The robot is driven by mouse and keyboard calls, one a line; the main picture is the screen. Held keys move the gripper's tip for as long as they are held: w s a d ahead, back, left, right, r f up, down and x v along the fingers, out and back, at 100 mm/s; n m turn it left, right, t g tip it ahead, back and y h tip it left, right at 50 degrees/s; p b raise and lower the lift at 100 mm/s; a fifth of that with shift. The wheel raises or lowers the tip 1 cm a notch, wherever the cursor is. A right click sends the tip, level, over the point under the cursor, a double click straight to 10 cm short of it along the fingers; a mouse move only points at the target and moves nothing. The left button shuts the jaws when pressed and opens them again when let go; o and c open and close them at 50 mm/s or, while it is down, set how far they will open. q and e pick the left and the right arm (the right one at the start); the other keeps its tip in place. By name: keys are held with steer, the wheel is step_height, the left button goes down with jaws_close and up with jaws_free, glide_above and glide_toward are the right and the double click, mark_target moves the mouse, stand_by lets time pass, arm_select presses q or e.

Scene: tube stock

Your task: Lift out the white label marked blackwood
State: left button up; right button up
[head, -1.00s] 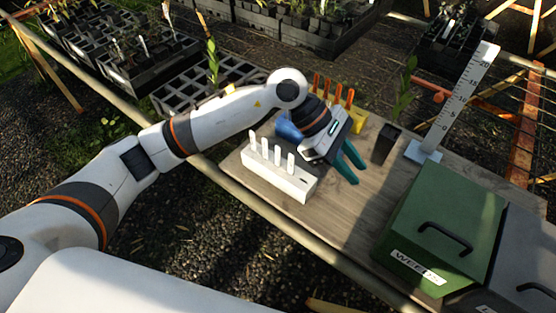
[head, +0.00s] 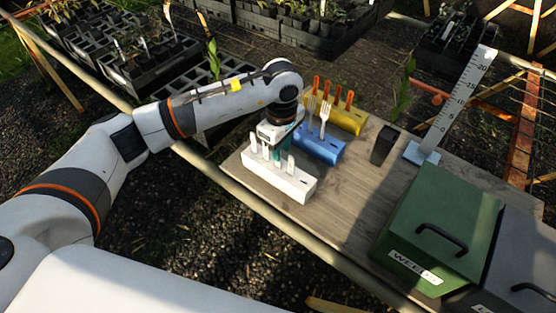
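A white block (head: 296,187) stands near the front left edge of the wooden bench, with several upright white labels in a row in it. One label (head: 253,142) shows at the left end and another (head: 290,164) toward the right. Any writing on the labels is too small to read, so I cannot tell which is blackwood. My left gripper (head: 273,151) points down over the middle of the row, its teal fingers among the labels. I cannot tell whether the fingers are open or shut on a label. My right gripper is out of view.
Behind the white block are a blue block (head: 322,149) holding forks and a yellow block (head: 348,120) with orange-handled tools. A dark pot (head: 383,147), an upright scale (head: 460,95) and a green bin (head: 440,225) stand to the right. The bench middle is clear.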

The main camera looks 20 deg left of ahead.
arm_select(q)
steer(key=f, duration=0.2)
steer(key=f+p, duration=0.1)
steer(key=shift+a+f, duration=0.35)
steer(key=shift+a, duration=0.05)
steer(key=shift+w+f, duration=0.1)
steer(key=shift+f, duration=0.45)
jaws_close()
